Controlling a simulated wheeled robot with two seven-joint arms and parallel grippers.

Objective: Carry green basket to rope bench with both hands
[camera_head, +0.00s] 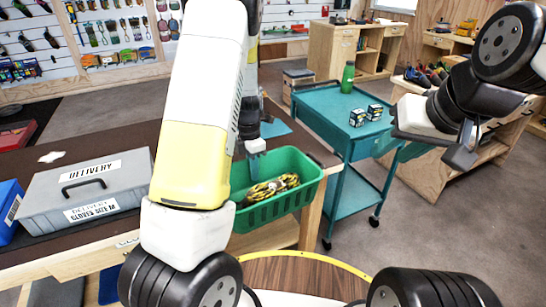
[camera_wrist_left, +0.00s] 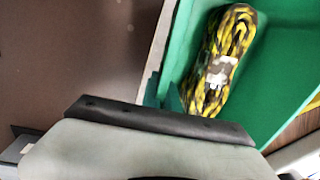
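The green basket (camera_head: 268,212) is at the right end of the brown-topped bench (camera_head: 130,137), near its front edge. A yellow and black rope (camera_head: 270,188) lies coiled inside it; the rope also shows in the left wrist view (camera_wrist_left: 225,60). My left gripper (camera_head: 255,148) is at the basket's far left rim, partly hidden by my arm. In the left wrist view the green rim (camera_wrist_left: 172,60) runs up to this gripper; its grip is unclear. My right gripper (camera_head: 462,145) is raised at the right, apart from the basket. I cannot identify which bench is the rope bench.
A grey delivery case (camera_head: 85,190) stands on the bench left of the basket. A teal cart (camera_head: 330,130) with a green bottle (camera_head: 347,78) and small boxes (camera_head: 366,114) stands right behind the basket. Wooden units line the back and right. Grey floor is clear at right.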

